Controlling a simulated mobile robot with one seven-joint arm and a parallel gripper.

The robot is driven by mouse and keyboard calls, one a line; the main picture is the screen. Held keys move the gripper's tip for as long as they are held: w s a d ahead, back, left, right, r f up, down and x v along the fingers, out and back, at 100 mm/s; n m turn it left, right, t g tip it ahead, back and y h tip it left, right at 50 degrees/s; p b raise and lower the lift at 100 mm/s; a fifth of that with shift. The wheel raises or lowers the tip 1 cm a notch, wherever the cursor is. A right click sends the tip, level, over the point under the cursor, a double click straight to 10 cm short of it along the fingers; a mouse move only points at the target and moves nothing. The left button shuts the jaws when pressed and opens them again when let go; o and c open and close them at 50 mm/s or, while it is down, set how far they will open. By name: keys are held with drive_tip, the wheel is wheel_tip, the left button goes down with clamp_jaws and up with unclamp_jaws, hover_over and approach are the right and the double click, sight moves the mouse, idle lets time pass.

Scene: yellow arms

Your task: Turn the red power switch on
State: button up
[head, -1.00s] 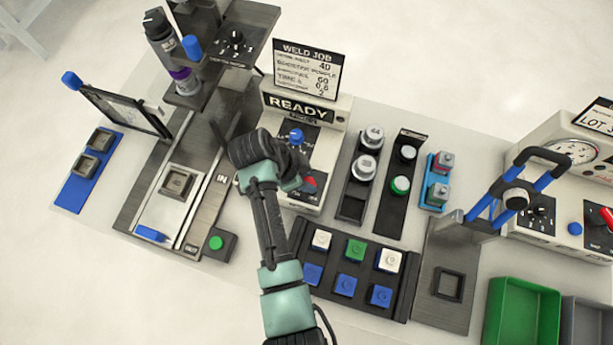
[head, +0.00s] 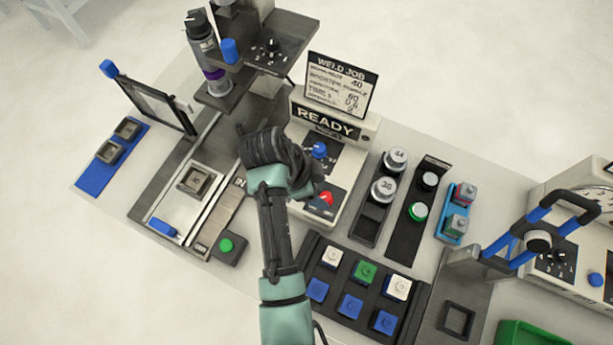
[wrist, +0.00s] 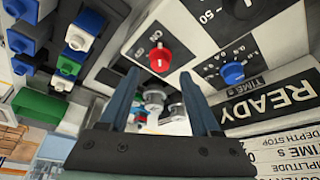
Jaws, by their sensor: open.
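The red power switch (head: 326,198) is a red knob on the front panel of the cream control box (head: 355,150), below a blue dial (head: 319,150). In the head view my dark wrist (head: 278,160) is just left of the switch and hides the fingers.
A READY display and a weld job sign (head: 340,85) stand at the box's top. A metal press (head: 225,85) stands at left. A rack of white, green and blue blocks (head: 355,290) lies in front. Round weights (head: 385,188) stand to the right.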

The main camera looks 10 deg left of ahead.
drive_tip(key=v, duration=0.9)
drive_tip(key=shift+p, duration=0.3)
